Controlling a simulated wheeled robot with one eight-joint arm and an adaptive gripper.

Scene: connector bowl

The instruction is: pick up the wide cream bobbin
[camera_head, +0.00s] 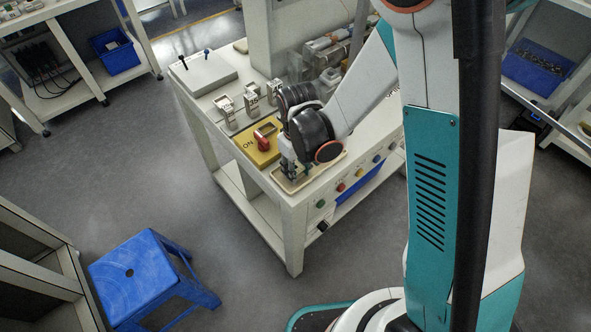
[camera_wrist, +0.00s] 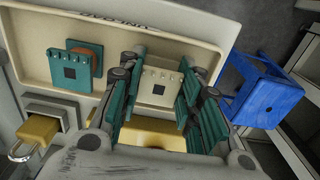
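The wide cream bobbin (camera_wrist: 158,86), a pale block with a row of small pins and a dark square, lies in a cream tray (camera_wrist: 215,22) in the wrist view. My gripper (camera_wrist: 160,62) is open, its teal fingers on either side of the bobbin. I cannot tell whether either finger touches it. In the head view my gripper (camera_head: 289,170) points down over the tray (camera_head: 284,187) near the bench corner; the bobbin cannot be made out there.
A teal part with an orange-brown middle (camera_wrist: 82,66) lies in the tray, left of my gripper. A yellow box with a red switch (camera_head: 262,146) stands beside the tray. A yellow padlock (camera_wrist: 34,138) is nearby. A blue stool (camera_head: 140,275) stands on the floor, clear of the bench.

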